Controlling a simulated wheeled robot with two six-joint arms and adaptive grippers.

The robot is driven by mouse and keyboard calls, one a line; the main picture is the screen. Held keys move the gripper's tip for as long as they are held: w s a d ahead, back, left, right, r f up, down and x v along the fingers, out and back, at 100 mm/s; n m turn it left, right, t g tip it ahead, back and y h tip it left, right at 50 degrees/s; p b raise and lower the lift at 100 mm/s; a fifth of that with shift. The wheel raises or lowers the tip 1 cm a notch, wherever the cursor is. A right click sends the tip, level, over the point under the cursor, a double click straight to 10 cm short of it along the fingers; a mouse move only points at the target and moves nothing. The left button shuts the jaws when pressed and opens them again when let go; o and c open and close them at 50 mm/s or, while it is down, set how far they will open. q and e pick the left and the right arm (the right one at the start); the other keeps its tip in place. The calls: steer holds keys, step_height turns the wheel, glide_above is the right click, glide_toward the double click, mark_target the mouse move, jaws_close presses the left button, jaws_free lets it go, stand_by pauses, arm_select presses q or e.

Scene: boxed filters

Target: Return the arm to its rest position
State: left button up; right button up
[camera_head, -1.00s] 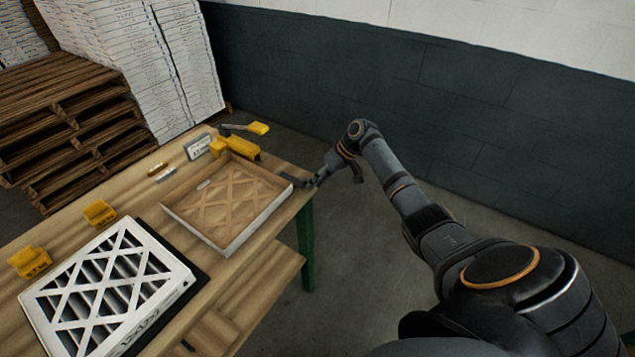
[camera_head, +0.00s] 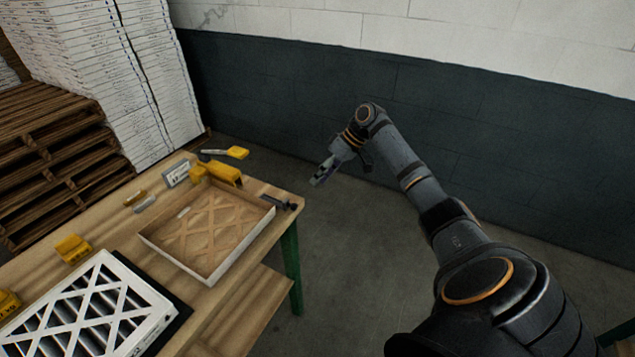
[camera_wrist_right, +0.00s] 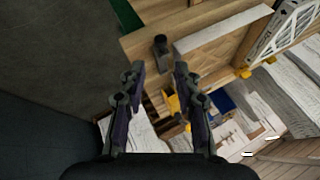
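My right gripper (camera_head: 322,172) hangs in free air to the right of the table (camera_head: 268,262), clear of its edge. In the right wrist view the fingers of my right gripper (camera_wrist_right: 158,90) are apart with nothing between them. My left gripper does not show in either view. On the table lie an open tray-like filter box (camera_head: 212,268) with a tan lattice inside and a white-framed filter (camera_head: 98,318) with dark pleats. A small dark clamp-like piece (camera_head: 280,201) sits at the table's right end, apart from the gripper.
Pallets (camera_head: 60,170) and stacked white boxes (camera_head: 150,90) stand at the back left.

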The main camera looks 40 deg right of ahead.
stand_by(0.4)
steer(key=s+f+m+g+h, duration=0.15)
steer(key=s+f, duration=0.25)
steer(key=f, duration=1.2)
steer(key=s+f+m+t+h, duration=0.1)
steer(key=s+f+m+h, duration=0.3)
steer(key=f, duration=1.2)
steer(key=s+a+f+n+g, duration=0.1)
steer(key=s+a+f, duration=0.1)
steer(key=s+f, duration=0.6)
steer(key=s+a+f+n+g, duration=0.1)
steer(key=s+a+f, duration=0.1)
steer(key=s+f, duration=0.65)
steer(key=s+a+f, duration=0.2)
steer(key=s+a, duration=0.1)
steer(key=s, duration=0.4)
steer(key=s+a+f+n, duration=0.1)
steer(key=s+a+f, duration=0.1)
steer(key=s+a, duration=0.2)
steer(key=s+a+f+n+h, duration=0.1)
steer(key=s+a, duration=0.3)
steer(key=s, duration=0.6)
steer(key=shift+f, duration=0.9)
steer(key=shift+w, duration=0.1)
